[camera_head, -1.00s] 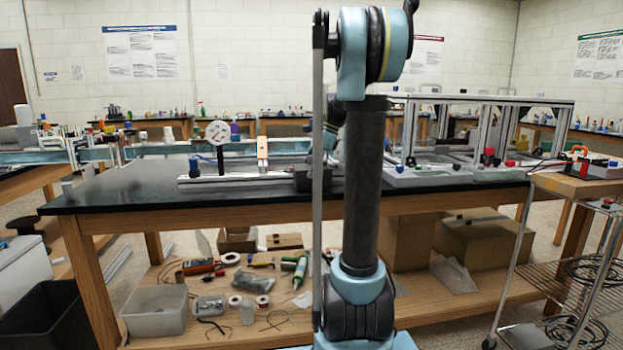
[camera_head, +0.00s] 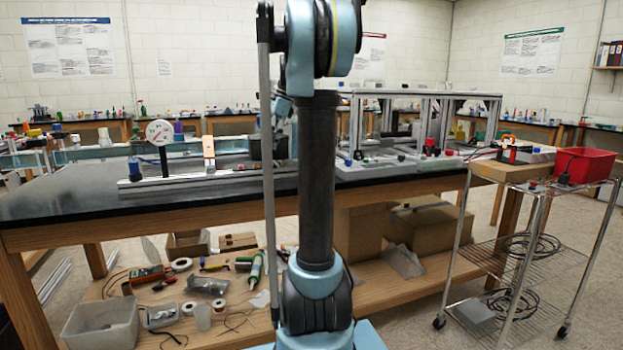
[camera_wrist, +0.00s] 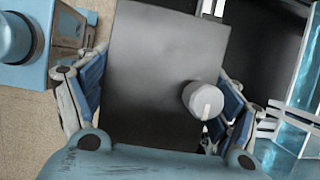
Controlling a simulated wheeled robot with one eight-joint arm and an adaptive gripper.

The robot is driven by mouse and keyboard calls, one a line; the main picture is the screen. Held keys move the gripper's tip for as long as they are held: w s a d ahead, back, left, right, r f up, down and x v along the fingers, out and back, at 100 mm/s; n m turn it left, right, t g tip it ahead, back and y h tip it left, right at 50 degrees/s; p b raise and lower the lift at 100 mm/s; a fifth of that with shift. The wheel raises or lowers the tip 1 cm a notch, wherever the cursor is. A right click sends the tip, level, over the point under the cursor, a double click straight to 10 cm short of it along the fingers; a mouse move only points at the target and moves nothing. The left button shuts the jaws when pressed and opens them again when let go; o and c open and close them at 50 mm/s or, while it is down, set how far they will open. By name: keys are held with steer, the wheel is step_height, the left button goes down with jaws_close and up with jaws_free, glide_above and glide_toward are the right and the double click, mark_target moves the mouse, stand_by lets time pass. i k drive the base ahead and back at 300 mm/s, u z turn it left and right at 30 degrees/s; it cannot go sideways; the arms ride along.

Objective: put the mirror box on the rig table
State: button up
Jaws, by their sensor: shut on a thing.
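The mirror box (camera_wrist: 155,65) looks like a dark grey, flat-faced block with a round pale knob (camera_wrist: 205,100) on its face. In the wrist view my gripper (camera_wrist: 155,112) is shut on it, with one finger linkage on each side. The rig table (camera_head: 60,203) appears to be the long black-topped bench with wooden legs. An aluminium extrusion frame (camera_head: 425,95) stands on its right part.
A dial gauge (camera_head: 159,132) and a metal rail (camera_head: 190,181) stand on the bench. Its left front top is bare. A wire cart (camera_head: 515,186) with a red bin (camera_head: 584,166) stands at the right. Boxes and loose tools fill the lower shelf.

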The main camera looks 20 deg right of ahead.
mark_target(79, 205)
steer(key=z, duration=2.05)
steer(key=k, duration=2.2)
steer(key=u, duration=2)
